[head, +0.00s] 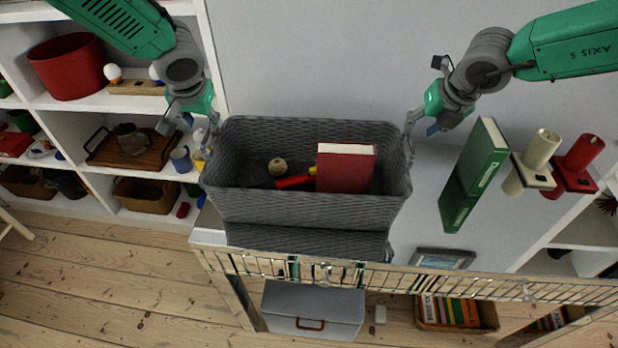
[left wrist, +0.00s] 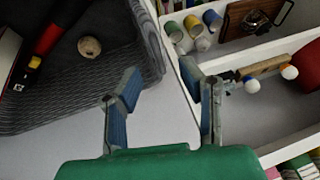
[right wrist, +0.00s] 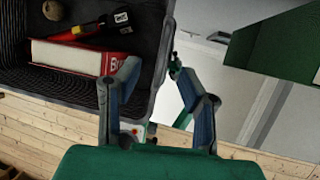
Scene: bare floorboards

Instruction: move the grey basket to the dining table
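The grey woven basket (head: 300,207) is in the middle of the head view, upright above a railed shelf. It holds a dark red book (head: 345,168), a small round ball (head: 277,167) and a red tool. My left gripper (head: 205,128) is at its left end and my right gripper (head: 418,125) at its right end. In the left wrist view, the left fingers (left wrist: 158,75) are apart beside the basket rim. In the right wrist view, the right fingers (right wrist: 155,68) are apart with the rim between them. I cannot tell whether they touch it. No dining table is identifiable.
A metal rail (head: 420,281) runs along the front. A green book (head: 472,175) and candle holders (head: 535,160) are to the right. A white shelf unit (head: 110,102) with several items stands at left. A grey box (head: 312,308) sits below. Bare floorboards (head: 90,265) are clear at lower left.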

